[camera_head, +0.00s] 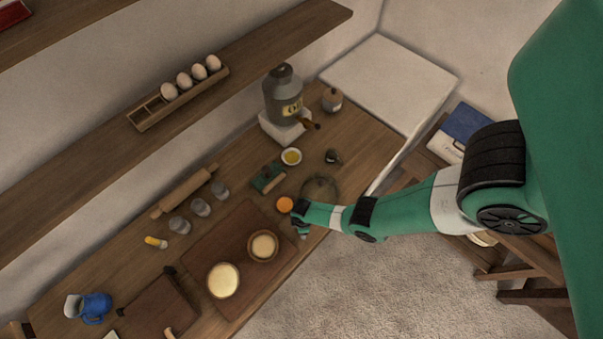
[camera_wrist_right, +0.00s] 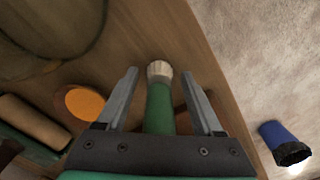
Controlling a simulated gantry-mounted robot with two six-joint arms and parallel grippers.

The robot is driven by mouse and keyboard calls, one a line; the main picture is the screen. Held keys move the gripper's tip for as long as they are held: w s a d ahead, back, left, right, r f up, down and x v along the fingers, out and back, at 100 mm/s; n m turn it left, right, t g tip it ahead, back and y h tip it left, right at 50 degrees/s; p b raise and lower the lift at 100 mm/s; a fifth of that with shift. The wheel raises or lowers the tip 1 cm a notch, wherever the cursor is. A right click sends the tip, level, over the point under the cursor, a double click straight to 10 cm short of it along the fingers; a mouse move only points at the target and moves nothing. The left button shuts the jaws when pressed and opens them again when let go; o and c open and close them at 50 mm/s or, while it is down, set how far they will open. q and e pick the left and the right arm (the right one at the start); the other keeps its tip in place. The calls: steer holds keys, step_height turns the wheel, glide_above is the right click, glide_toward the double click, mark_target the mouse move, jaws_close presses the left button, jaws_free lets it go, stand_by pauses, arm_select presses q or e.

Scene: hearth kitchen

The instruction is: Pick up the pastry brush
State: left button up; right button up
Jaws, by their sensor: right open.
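The pastry brush, with a green handle (camera_wrist_right: 158,108) and pale bristles (camera_wrist_right: 159,71), lies on the wooden counter in the right wrist view. My right gripper (camera_wrist_right: 160,76) is open, with one finger on each side of the brush and visible gaps between. Part of the handle is hidden behind the gripper body. In the head view my right gripper (camera_head: 300,224) is low over the counter's front edge, and the brush is mostly hidden there. My left gripper is not in view.
An orange disc (camera_head: 284,204) lies close beside the right gripper, with a round glass-like item (camera_head: 320,188) behind. The counter edge drops to carpet. A blue, dark-tipped object (camera_wrist_right: 281,140) shows beyond that edge.

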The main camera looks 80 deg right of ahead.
jaws_close()
stand_by(0.3)
